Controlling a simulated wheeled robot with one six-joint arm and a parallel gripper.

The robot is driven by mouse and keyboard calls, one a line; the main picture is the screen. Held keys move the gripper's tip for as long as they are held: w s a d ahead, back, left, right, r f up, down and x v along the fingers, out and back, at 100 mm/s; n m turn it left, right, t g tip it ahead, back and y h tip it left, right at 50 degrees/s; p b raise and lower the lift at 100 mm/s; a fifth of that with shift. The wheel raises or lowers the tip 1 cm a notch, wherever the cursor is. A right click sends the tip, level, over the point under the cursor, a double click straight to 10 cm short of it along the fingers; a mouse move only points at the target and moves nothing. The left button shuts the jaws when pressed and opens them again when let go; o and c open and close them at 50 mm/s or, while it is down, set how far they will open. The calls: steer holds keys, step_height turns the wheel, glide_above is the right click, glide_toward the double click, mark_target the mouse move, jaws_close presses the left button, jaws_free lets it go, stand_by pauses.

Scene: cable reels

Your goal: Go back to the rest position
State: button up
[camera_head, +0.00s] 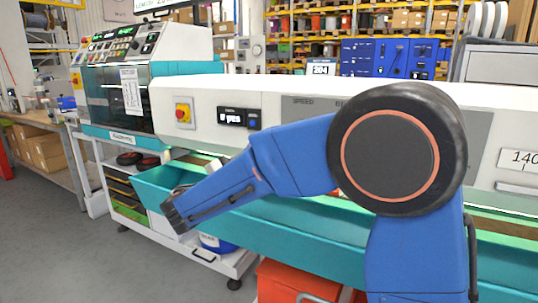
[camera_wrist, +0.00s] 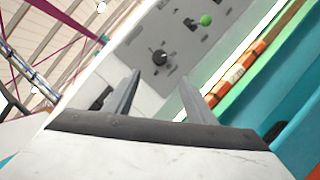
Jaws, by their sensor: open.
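My gripper (camera_wrist: 158,76) shows in the wrist view with its two grey fingers apart and nothing between them. Behind the fingers is the machine's pale control panel (camera_wrist: 178,40), with a black knob and a green button. In the head view my blue arm reaches from the right toward the lower left. Its dark wrist end is in front of the teal trough of the machine. The gripper's fingers cannot be made out clearly there.
The long white and teal machine (camera_head: 270,88) spans the view close behind my arm. An orange bin (camera_head: 290,282) stands below it. A workbench (camera_head: 42,122) with cardboard boxes is at the left. Grey floor (camera_head: 90,260) is clear at lower left.

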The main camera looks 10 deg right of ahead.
steer(key=shift+s+a+f, duration=0.1)
steer(key=shift+s+a, duration=0.15)
steer(key=shift+a, duration=0.05)
steer(key=s+d+f+m+g+y, duration=0.2)
steer(key=s+d+f+g, duration=0.15)
steer(key=d, duration=0.45)
steer(key=s+d+f+m+g+y, duration=0.1)
steer(key=s+d+f+g, duration=0.1)
steer(key=s+d, duration=0.45)
steer(key=s+d+f+m+g+y, duration=0.2)
steer(key=s+d+f+g, duration=0.1)
steer(key=d, duration=0.6)
steer(key=s+d+f+m+g+y, duration=0.25)
steer(key=s+f+y, duration=0.4)
steer(key=s, duration=0.65)
steer(key=s+a+f+m+t+y, duration=0.3)
steer(key=s+a+f+m+y, duration=0.2)
steer(key=s+m, duration=0.1)
steer(key=shift+s+t, duration=0.3)
steer(key=shift+s, duration=0.6)
